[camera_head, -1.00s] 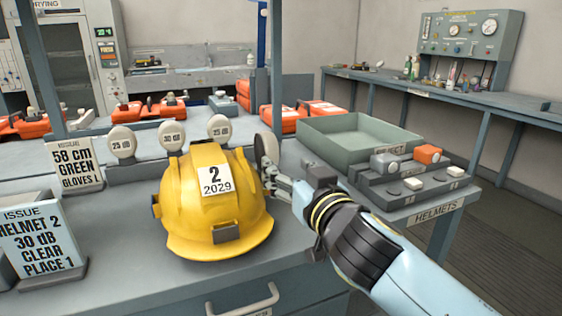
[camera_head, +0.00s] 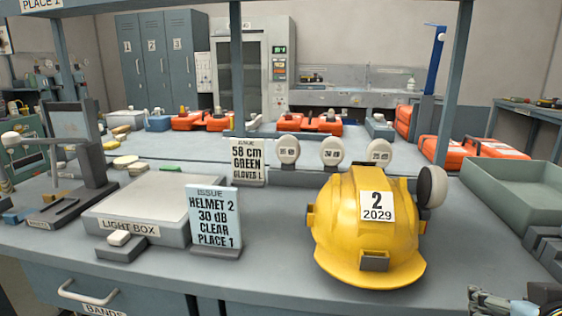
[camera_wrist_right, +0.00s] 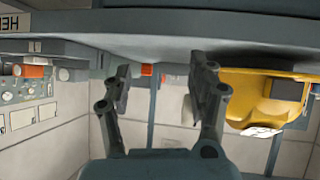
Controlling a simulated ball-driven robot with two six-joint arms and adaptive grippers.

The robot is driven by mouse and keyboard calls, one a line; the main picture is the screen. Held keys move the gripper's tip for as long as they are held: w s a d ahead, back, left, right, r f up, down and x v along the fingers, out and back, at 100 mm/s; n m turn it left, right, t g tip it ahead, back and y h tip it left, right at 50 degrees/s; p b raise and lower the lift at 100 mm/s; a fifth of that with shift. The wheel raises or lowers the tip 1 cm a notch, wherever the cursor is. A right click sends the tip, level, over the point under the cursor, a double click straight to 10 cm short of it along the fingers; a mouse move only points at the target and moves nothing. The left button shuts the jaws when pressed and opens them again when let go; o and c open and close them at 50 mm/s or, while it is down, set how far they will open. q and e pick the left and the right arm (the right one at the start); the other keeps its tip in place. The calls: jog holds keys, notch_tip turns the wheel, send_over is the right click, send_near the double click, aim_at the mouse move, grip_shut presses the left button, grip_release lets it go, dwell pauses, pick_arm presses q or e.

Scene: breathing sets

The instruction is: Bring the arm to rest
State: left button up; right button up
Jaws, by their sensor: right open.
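My right gripper (camera_head: 490,302) shows only in part at the bottom right edge of the head view, right of the yellow helmet (camera_head: 345,235) and apart from it. In the right wrist view my right gripper (camera_wrist_right: 162,82) has its two fingers spread with nothing between them. The helmet stands on the grey bench (camera_head: 270,275), marked "2 2029", with a round ear cup (camera_head: 432,188) on its right side. In the wrist view, which is upside down, the helmet (camera_wrist_right: 250,92) is to the right of the fingers. My left gripper is not in view.
An issue card (camera_head: 214,222) and a light box (camera_head: 150,208) stand left of the helmet. Behind it are several ear cups on stands (camera_head: 332,152). A green tray (camera_head: 520,190) is at the right. The bench front between light box and helmet has free room.

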jog(key=s+a+f+n+g+y, duration=0.2)
jog(key=s+a+f+g, duration=0.15)
jog(key=s, duration=0.35)
jog(key=s+a+f+n+g+y, duration=0.2)
jog(key=s+a+f+g, duration=0.15)
jog(key=s, duration=0.35)
notch_tip(320, 180, down, 23)
jog(key=s+d+g, duration=0.1)
jog(key=s+d, duration=0.1)
jog(key=d, duration=0.1)
jog(key=s+d+f+g, duration=0.1)
jog(key=s+f, duration=1.6)
jog(key=s, duration=0.1)
jog(key=shift+s, duration=0.35)
